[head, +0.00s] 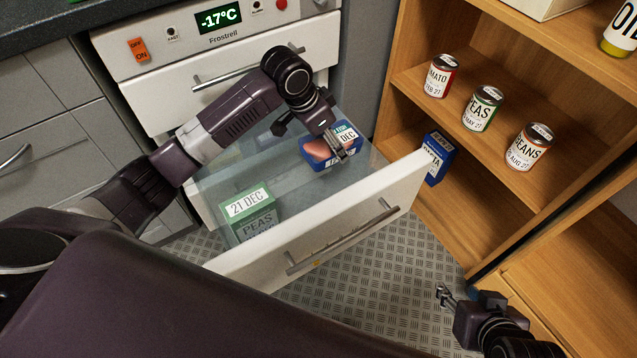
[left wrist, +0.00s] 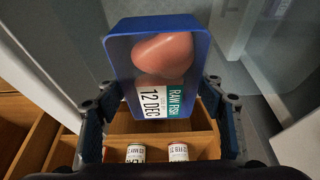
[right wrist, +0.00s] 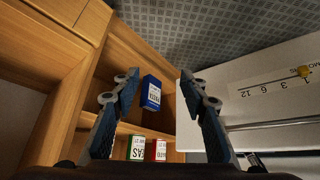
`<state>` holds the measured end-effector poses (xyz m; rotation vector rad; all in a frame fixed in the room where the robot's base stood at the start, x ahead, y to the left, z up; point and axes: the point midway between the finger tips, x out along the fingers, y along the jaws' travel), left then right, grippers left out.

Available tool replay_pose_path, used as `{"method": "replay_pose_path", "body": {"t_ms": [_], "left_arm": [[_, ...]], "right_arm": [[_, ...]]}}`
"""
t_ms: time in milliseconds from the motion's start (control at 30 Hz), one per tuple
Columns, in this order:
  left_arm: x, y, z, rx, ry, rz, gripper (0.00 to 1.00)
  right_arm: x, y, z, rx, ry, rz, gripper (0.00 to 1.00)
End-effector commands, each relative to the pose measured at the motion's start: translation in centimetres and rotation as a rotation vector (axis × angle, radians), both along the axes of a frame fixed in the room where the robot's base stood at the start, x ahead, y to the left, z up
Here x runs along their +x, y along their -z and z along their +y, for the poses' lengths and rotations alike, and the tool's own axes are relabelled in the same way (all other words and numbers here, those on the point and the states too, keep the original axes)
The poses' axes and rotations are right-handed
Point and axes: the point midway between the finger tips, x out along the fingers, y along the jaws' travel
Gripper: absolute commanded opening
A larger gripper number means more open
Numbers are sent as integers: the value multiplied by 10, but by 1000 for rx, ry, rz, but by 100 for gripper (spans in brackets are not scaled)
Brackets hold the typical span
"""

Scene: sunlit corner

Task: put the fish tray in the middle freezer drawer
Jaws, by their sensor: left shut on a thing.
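The fish tray (head: 318,154) is a small blue tray with pink fish and a date label. It also shows in the left wrist view (left wrist: 118,60), where the label reads raw fish, 12 Dec. My left gripper (head: 312,139) is shut on it, over the back right part of an open freezer drawer (head: 345,225). I cannot tell whether the tray touches the drawer floor. The open drawer is below a shut drawer (head: 222,80). My right gripper (head: 445,297) is open and empty, right of the open drawer's front; its spread fingers show in the right wrist view (right wrist: 165,85).
A green peas box (head: 248,213) stands in the front left of the open drawer. A wooden shelf (head: 455,120) with several cans is at the right. A blue pasta box (head: 440,150) stands low there, near the drawer's right corner.

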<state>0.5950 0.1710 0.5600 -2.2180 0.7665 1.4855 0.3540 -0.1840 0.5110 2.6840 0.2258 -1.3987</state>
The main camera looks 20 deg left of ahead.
Motion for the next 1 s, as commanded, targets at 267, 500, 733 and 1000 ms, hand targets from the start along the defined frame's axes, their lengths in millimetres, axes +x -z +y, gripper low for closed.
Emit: {"method": "replay_pose_path", "body": {"t_ms": [267, 500, 733, 1000], "left_arm": [[1, 39, 0, -2, -2, -1, 25], [0, 70, -1, -2, -1, -1, 25], [0, 98, -1, -2, -1, -2, 25], [1, 126, 0, -1, -1, -3, 25]], "right_arm": [[59, -38, 21, 64, -22, -290, 40], [96, -84, 37, 122, -40, -540, 40], [116, -136, 49, 179, -54, -780, 40], [122, -196, 58, 246, -68, -1044, 40]]}}
